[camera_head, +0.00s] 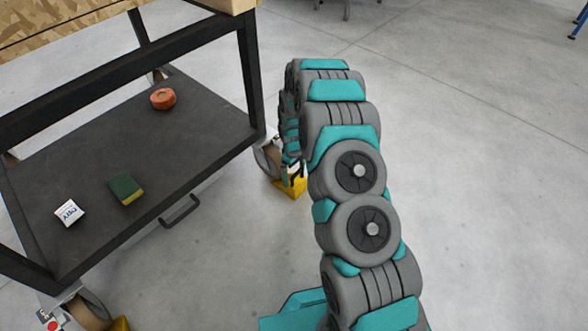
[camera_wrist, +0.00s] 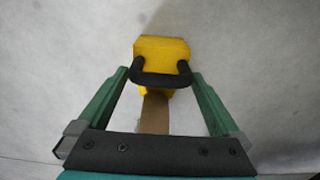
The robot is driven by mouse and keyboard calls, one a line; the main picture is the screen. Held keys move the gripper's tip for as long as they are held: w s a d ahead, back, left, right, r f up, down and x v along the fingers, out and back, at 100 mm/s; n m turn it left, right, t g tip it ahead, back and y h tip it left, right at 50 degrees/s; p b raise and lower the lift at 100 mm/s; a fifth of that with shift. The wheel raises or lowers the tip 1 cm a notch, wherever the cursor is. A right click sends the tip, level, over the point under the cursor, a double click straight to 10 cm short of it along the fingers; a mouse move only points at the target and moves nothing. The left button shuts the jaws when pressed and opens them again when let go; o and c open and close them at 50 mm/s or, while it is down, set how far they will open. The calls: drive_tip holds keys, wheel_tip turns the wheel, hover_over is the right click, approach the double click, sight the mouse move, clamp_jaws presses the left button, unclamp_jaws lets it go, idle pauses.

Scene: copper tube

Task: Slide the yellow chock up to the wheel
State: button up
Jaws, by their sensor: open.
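The yellow chock (camera_head: 291,187) sits on the floor at the right corner of the cart, by the caster wheel (camera_head: 267,159). In the wrist view the chock (camera_wrist: 162,48) is straight ahead, with a black bar like a handle across its near side. A brown strip (camera_wrist: 155,113), perhaps the wheel's tread, shows below it. My gripper (camera_wrist: 161,75) is open, with its green fingers on either side of the bar. I cannot tell whether they touch it. In the head view my gripper (camera_head: 295,172) is partly hidden at the chock by my arm.
The cart's dark lower shelf (camera_head: 120,150) holds an orange roll (camera_head: 163,99), a green and yellow sponge (camera_head: 126,188) and a white box (camera_head: 69,213). Another caster (camera_head: 88,310) has a yellow piece (camera_head: 121,324) beside it.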

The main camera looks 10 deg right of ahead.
sight(294, 180)
drive_tip(key=shift+f, duration=2)
clamp_jaws()
unclamp_jaws()
wheel_tip(294, 180, up, 8)
drive_tip(key=shift+f+p, duration=0.1)
drive_tip(key=shift+p, duration=0.2)
